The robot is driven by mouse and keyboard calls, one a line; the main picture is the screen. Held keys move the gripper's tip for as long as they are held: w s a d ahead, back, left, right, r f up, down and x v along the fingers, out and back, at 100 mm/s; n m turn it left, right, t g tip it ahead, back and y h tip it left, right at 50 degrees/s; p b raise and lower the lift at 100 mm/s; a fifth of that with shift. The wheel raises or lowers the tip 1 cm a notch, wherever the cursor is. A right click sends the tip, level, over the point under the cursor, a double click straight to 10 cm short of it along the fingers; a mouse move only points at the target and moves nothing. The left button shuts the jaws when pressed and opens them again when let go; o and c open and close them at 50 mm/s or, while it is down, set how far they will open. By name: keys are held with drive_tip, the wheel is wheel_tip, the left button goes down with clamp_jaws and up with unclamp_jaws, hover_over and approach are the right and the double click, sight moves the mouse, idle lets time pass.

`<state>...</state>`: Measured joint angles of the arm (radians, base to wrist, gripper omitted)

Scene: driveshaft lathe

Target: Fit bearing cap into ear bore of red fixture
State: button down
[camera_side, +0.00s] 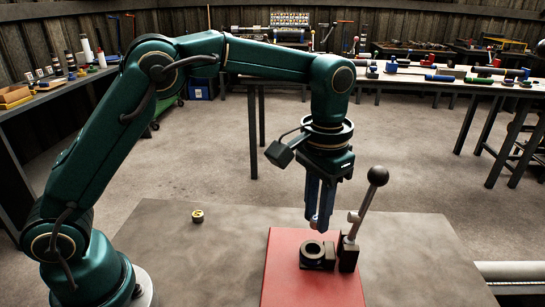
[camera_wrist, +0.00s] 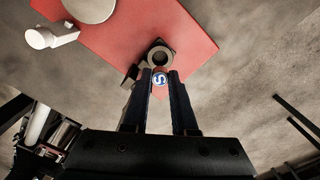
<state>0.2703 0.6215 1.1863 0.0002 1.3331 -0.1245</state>
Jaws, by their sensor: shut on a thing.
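The red fixture (camera_side: 290,285) is a flat red plate on the grey table, carrying a dark ring-shaped ear with a round bore (camera_side: 312,249). In the wrist view the ear (camera_wrist: 159,56) lies just beyond my fingertips, and its bore looks empty. My gripper (camera_side: 319,226) points down above the fixture, close over the ear. In the wrist view my gripper (camera_wrist: 160,76) is shut on a small round cap (camera_wrist: 159,79) with a blue and white S-like mark. The cap is mostly hidden by the fingers in the side view. I cannot tell its exact height over the bore.
A lever (camera_side: 360,212) with a dark ball knob stands on a black block right beside the ear, close to my gripper. A small yellow and black round piece (camera_side: 197,216) lies on the table (camera_side: 225,245) at left. Cluttered benches stand at the back.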

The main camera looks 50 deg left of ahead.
sight(315, 226)
drive_tip(key=shift+f, duration=2.4)
drive_tip(key=shift+f, duration=0.6)
idle(1.6)
drive_tip(key=shift+r, duration=0.3)
idle(2.1)
drive_tip(key=shift+a, duration=0.1)
idle(0.9)
